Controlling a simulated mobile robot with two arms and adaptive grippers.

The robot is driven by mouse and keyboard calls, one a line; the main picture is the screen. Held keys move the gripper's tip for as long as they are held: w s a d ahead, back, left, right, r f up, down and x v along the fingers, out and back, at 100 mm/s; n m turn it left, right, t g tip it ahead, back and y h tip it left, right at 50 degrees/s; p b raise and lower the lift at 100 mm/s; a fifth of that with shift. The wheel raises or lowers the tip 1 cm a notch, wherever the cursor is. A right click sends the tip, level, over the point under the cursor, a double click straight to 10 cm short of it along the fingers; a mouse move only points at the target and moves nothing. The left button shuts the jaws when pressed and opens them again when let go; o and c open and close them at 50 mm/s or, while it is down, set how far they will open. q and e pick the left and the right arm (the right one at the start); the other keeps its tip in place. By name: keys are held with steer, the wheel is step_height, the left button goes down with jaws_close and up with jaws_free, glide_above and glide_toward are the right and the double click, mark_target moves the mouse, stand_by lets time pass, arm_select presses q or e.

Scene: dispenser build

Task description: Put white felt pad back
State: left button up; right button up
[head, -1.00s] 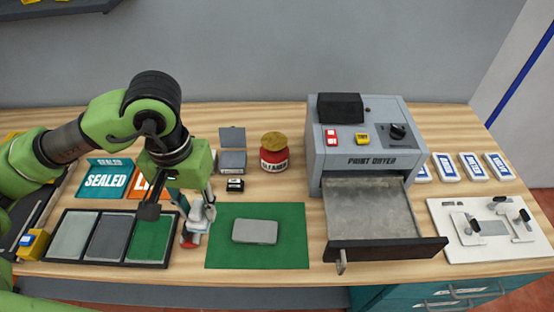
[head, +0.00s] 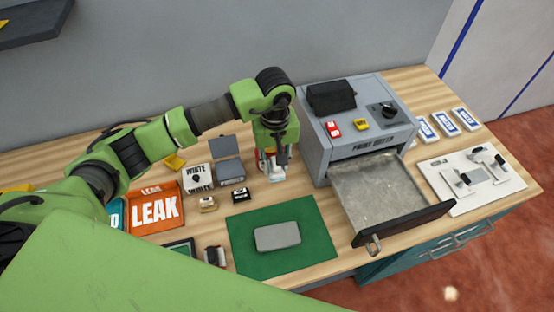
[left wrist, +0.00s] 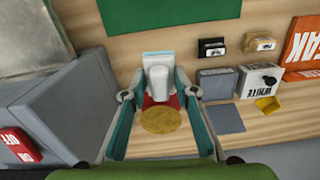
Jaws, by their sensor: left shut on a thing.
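My left gripper (head: 273,170) is over the table beside the print dryer, pointing down, with teal fingers in the left wrist view (left wrist: 158,93). A white box marked WHITE (head: 198,178) with a black knob stands left of an open grey tin (head: 230,172).
The print dryer (head: 330,152) stands just right of the gripper, its drawer (head: 385,195) pulled out. A grey block (head: 277,237) lies on the green mat (head: 312,255). An orange LEAK tray (head: 152,225) and small black-and-tan stamps (head: 208,204) lie left.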

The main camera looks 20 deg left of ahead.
arm_select(q)
steer(key=shift+w+d+f+n, duration=0.1)
steer(key=shift+w+f+n, duration=0.1)
steer(key=shift+f, duration=0.35)
steer(key=shift+w+d+f+n, duration=0.1)
steer(key=shift+f+n, duration=0.1)
steer(key=shift+f, duration=0.3)
steer(key=shift+a+f, duration=0.1)
steer(key=shift+f, duration=0.25)
steer(key=shift+a+f, duration=0.1)
steer(key=shift+f, duration=0.3)
step_height(320, 180, down, 4)
steer(key=b, duration=0.2)
steer(key=shift+f+b, duration=0.2)
steer(key=shift+b, duration=0.1)
steer(key=shift+f, duration=0.45)
arm_select(e)
steer(key=shift+w+a+f, duration=0.1)
steer(key=shift+f, duration=0.55)
steer(key=shift+w+a+f, duration=0.1)
steer(key=shift+f, duration=0.5)
steer(key=shift+s+d, duration=0.1)
steer(key=shift+d, duration=0.05)
steer(key=shift+d, duration=0.25)
arm_select(q)
steer(key=shift+f+b, duration=0.6)
steer(key=shift+b, duration=0.25)
arm_select(e)
steer(key=shift+a+f, duration=0.15)
steer(key=shift+f, duration=0.55)
